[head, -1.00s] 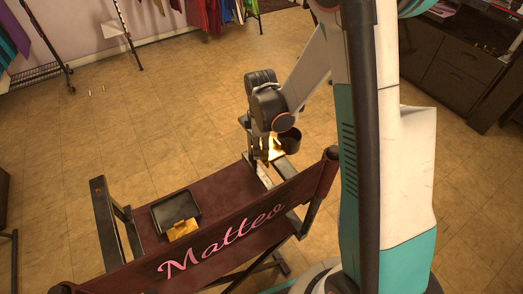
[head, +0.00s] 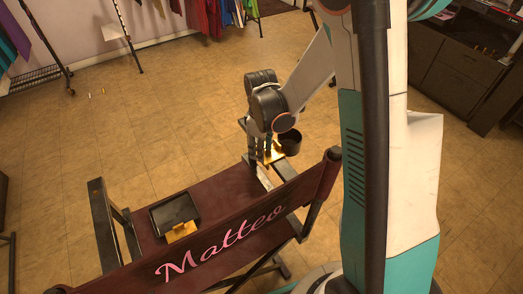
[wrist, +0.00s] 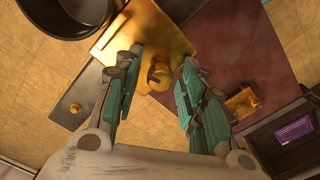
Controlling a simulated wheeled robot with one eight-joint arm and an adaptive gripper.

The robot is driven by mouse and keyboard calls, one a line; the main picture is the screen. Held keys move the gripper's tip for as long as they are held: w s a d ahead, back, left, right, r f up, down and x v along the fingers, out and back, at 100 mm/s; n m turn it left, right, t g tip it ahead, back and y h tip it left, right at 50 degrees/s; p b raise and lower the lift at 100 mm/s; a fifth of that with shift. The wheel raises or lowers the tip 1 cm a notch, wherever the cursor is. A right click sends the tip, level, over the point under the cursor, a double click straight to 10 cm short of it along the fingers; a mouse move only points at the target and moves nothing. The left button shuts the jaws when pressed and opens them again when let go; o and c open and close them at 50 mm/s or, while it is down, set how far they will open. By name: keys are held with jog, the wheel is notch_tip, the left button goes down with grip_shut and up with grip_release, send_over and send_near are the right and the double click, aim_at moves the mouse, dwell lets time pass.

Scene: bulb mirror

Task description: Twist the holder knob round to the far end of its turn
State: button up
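The holder is a gold plate (wrist: 165,35) with a rounded gold knob (wrist: 158,75) at its near end, lying over the chair's armrest. In the head view the gold holder (head: 275,156) is partly hidden behind my gripper (head: 260,160). In the wrist view my gripper (wrist: 161,62) is open, with one teal-padded finger on each side of the knob.
A black cup (head: 290,142) stands beside the holder. A black tray (head: 175,207) with a gold piece (head: 181,231) at its edge rests on the dark red chair seat (head: 228,190). The chair's "Matteo" backrest (head: 235,235) rises in front. Open tiled floor lies beyond.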

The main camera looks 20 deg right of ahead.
grip_shut()
jog(key=n+b, duration=0.1)
jog(key=n, duration=0.4)
jog(key=n+b, duration=0.1)
jog(key=n, duration=0.5)
dwell(0.3)
grip_release()
jog(key=m, duration=0.5)
jog(key=shift+b, duration=0.4)
jog(key=m, duration=0.6)
jog(key=shift+b, duration=0.35)
